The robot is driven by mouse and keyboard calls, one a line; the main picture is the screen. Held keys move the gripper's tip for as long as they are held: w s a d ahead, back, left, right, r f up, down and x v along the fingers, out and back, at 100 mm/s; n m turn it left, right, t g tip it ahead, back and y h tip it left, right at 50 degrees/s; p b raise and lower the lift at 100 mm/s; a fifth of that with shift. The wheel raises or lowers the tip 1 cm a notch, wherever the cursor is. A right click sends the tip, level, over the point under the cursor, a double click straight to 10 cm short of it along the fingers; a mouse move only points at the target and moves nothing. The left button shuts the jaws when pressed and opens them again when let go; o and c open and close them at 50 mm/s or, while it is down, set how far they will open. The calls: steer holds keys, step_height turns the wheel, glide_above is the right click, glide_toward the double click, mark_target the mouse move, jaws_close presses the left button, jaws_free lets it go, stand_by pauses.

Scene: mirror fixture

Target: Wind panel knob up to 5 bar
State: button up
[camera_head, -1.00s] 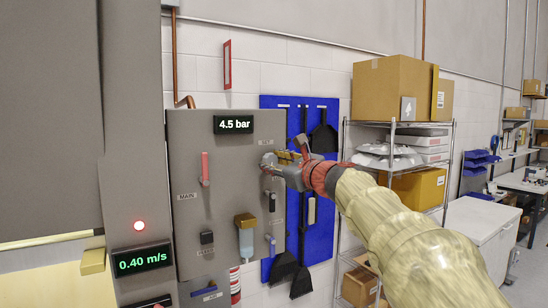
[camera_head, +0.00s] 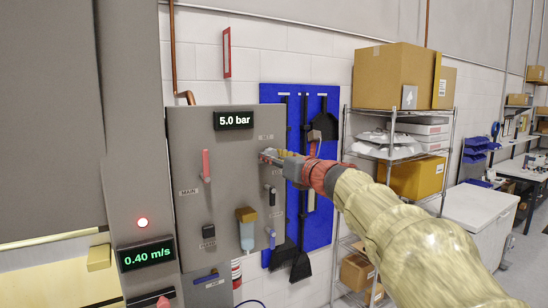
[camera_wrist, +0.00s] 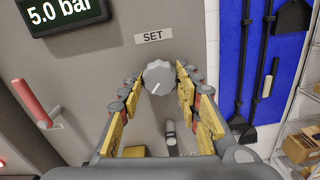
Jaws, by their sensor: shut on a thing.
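The grey panel (camera_head: 218,150) carries a display (camera_head: 233,120) that reads 5.0 bar; the display also shows in the wrist view (camera_wrist: 62,12). The panel knob (camera_wrist: 159,77) is a light grey ribbed dial under a SET label (camera_wrist: 153,37), with its pointer line toward the lower left. My gripper (camera_wrist: 158,80) has its yellow-padded fingers around the knob, one on each side, and is shut on it. In the head view my gripper (camera_head: 270,157) reaches the panel from the right and hides the knob.
A red lever (camera_head: 206,166) marked MAIN, a black-handled lever (camera_head: 271,194) and a brown-topped container (camera_head: 246,229) are on the panel near the knob. A blue tool board (camera_head: 322,215) with hanging brushes is behind my arm. A wire shelf (camera_head: 395,150) with boxes stands right.

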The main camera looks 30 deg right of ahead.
steer(key=shift+f, duration=0.3)
steer(key=o, duration=1.2)
steer(key=shift+r, duration=0.2)
steer(key=shift+c, duration=0.2)
steer(key=s, duration=1.2)
steer(key=shift+d, duration=0.2)
